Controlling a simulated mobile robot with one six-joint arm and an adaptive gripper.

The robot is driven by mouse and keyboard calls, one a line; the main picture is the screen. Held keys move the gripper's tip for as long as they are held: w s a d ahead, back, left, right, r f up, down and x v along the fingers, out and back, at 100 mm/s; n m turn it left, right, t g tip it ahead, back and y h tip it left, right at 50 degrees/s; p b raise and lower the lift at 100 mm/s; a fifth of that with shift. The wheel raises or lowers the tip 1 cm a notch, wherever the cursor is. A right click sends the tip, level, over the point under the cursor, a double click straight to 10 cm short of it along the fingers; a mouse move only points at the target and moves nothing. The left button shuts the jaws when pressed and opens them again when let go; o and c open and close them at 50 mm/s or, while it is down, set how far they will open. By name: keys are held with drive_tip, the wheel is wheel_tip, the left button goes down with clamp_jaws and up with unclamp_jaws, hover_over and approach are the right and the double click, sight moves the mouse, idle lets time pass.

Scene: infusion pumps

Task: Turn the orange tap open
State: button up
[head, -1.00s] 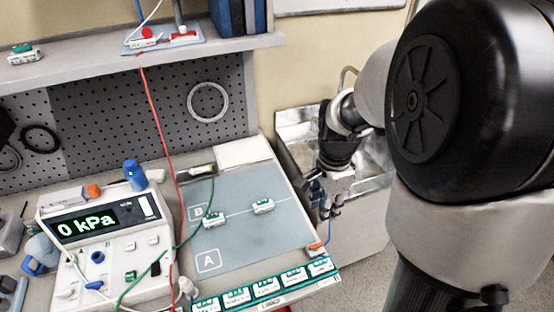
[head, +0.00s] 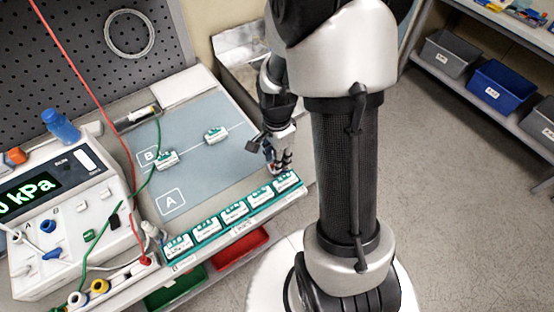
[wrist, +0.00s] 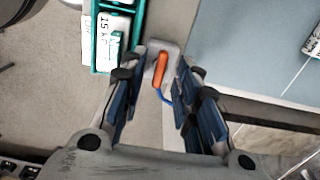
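The orange tap (wrist: 160,68) shows in the wrist view as a slim orange handle on a pale grey block, with a blue line running from it. My gripper (wrist: 157,74) is open. Its two blue-padded fingers stand on either side of the tap in the picture, with visible gaps; I cannot tell the height between them. In the head view my gripper (head: 281,165) is low at the right front corner of the bench, and the tap is hidden there.
A teal rack (wrist: 107,72) of white cartridges lies close left of the tap. The grey-blue mat (head: 205,180) with A and B boxes is beside it. The pump with its kPa display (head: 28,195) stands at the left. Open floor (head: 450,180) lies to the right.

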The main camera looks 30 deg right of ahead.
drive_tip(key=shift+f, duration=0.35)
drive_tip(key=shift+c, duration=0.3)
clamp_jaws()
